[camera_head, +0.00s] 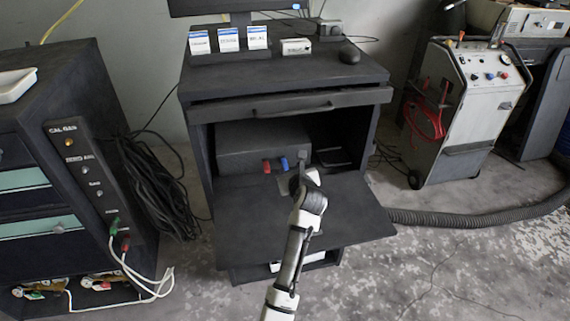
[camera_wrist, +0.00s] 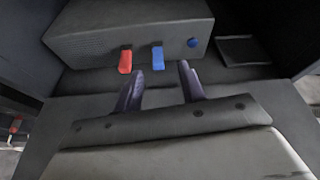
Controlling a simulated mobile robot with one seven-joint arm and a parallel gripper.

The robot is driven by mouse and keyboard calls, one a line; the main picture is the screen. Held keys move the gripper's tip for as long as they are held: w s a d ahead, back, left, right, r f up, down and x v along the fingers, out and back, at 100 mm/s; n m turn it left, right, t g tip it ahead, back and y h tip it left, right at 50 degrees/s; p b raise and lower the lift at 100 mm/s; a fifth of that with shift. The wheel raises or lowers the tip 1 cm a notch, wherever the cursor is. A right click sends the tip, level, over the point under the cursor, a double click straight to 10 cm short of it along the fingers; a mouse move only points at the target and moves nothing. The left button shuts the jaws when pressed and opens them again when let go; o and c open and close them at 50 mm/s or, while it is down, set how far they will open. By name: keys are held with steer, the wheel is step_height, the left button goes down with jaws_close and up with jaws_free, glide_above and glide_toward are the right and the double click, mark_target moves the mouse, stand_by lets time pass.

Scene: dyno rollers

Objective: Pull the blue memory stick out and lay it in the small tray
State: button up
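The blue memory stick (camera_wrist: 158,58) sticks out of the front of a dark box (camera_wrist: 110,35), beside a red stick (camera_wrist: 126,61). The blue stick (camera_head: 284,163) and the red stick (camera_head: 267,166) also show in the head view, in the open cabinet. My gripper (camera_wrist: 160,70) is open, its two fingers apart and pointing at the box. The blue stick appears between the fingertips, a little beyond them; I see no contact. The small dark tray (camera_wrist: 244,51) lies flat right of the box and looks empty; it also shows in the head view (camera_head: 335,156).
A blue round button (camera_wrist: 193,43) is on the box front, right of the sticks. The cabinet's lowered flap (camera_head: 350,215) lies under my arm. A drawer (camera_head: 290,105) and the cabinet sides enclose the space. A wheeled machine (camera_head: 470,105) stands to the right.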

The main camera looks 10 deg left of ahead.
mark_target(285, 165)
steer(key=shift+a+f+m, duration=0.2)
steer(key=shift+f+m, duration=0.4)
steer(key=shift+m, duration=0.1)
steer(key=shift+w, duration=0.1)
steer(key=shift+w+f, duration=0.15)
steer(key=shift+b+x, duration=2.25)
steer(key=shift+x, duration=2.05)
steer(key=shift+a+p, duration=0.15)
steer(key=shift+p, duration=0.6)
jaws_close()
steer(key=shift+s, duration=0.2)
